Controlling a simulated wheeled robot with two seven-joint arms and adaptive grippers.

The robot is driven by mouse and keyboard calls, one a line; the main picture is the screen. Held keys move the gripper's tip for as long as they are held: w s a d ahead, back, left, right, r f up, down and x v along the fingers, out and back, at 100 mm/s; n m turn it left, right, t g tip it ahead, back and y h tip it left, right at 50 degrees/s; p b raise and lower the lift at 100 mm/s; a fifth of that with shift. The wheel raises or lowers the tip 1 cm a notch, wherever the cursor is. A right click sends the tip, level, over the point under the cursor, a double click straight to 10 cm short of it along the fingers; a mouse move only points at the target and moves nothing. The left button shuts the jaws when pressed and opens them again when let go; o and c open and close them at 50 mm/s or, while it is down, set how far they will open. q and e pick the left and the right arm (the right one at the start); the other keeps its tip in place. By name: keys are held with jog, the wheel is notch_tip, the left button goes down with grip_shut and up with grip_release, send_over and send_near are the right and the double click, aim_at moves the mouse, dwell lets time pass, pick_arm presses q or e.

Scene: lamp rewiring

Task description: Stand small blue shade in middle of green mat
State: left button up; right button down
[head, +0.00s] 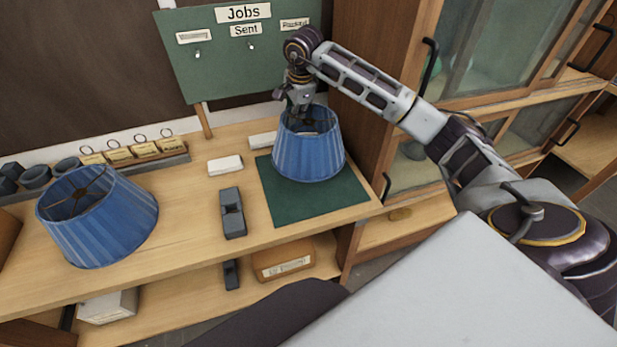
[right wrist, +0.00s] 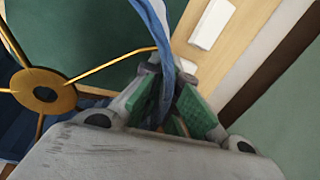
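The small blue shade (head: 308,155) is upright, narrow end up, over the back part of the green mat (head: 310,205). I cannot tell whether its lower rim touches the mat. My right gripper (head: 300,108) points down at its top rim. In the right wrist view, the green-padded fingers (right wrist: 176,85) are on either side of the blue shade wall (right wrist: 152,18) and look closed on it. The brass ring and spokes (right wrist: 45,90) of the shade show there too. My left gripper is not in view.
A larger blue shade (head: 98,215) stands at the left of the bench (head: 185,230). A dark grey block (head: 233,212) and a white block (head: 225,165) lie left of the mat. The green jobs board (head: 205,65) rises behind; a glazed cabinet (head: 480,50) stands right.

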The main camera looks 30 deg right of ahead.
aim_at(297, 132)
jog(key=shift+f+p, duration=0.3)
jog(key=shift+f, duration=2.85)
jog(key=shift+f, duration=0.1)
jog(key=shift+f, duration=1.8)
jog(key=c, duration=1.6)
grip_release()
jog(key=shift+c, duration=0.2)
jog(key=shift+r, duration=0.1)
